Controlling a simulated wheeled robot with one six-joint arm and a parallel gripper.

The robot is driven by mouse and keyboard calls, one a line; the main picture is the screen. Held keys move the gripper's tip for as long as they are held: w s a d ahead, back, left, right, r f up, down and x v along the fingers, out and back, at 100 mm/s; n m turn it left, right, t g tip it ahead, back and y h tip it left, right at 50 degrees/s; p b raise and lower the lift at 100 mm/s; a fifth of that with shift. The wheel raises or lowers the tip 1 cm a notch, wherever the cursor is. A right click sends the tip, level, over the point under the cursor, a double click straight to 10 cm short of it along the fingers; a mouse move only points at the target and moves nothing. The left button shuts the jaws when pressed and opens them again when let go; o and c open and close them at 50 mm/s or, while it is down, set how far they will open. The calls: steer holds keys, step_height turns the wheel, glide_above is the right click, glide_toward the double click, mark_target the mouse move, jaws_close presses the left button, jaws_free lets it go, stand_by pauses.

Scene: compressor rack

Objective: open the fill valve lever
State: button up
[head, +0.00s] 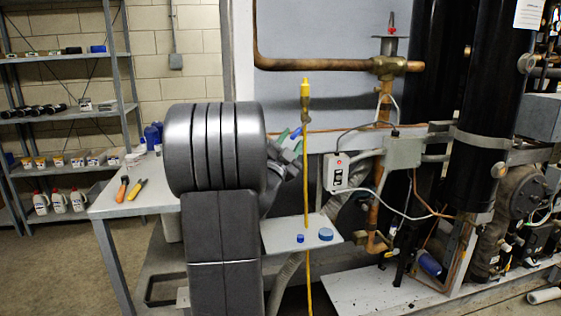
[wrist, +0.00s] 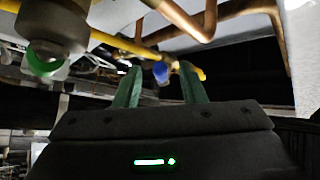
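A small blue piece, which may be the fill valve lever, shows in the wrist view (wrist: 161,72) beside a yellow line (wrist: 112,40). In the head view a blue piece (head: 296,133) shows beside the upright yellow line (head: 306,170). My gripper (wrist: 160,72) is open; its two dark green fingers stand apart with the blue piece seen between their tips. I cannot tell whether either finger touches it. In the head view my arm hides most of the gripper and part of the valve area.
A small shelf (head: 285,236) below holds blue caps (head: 325,234). A copper pipe (head: 310,64) and a grey switch box (head: 337,172) stand close by. A workbench (head: 110,206) with orange- and yellow-handled tools is at left. In the wrist view a grey fitting with a green ring (wrist: 45,66) is upper left.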

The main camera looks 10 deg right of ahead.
steer(key=v, duration=0.9)
steer(key=shift+s+a, duration=0.1)
steer(key=shift+s, duration=0.05)
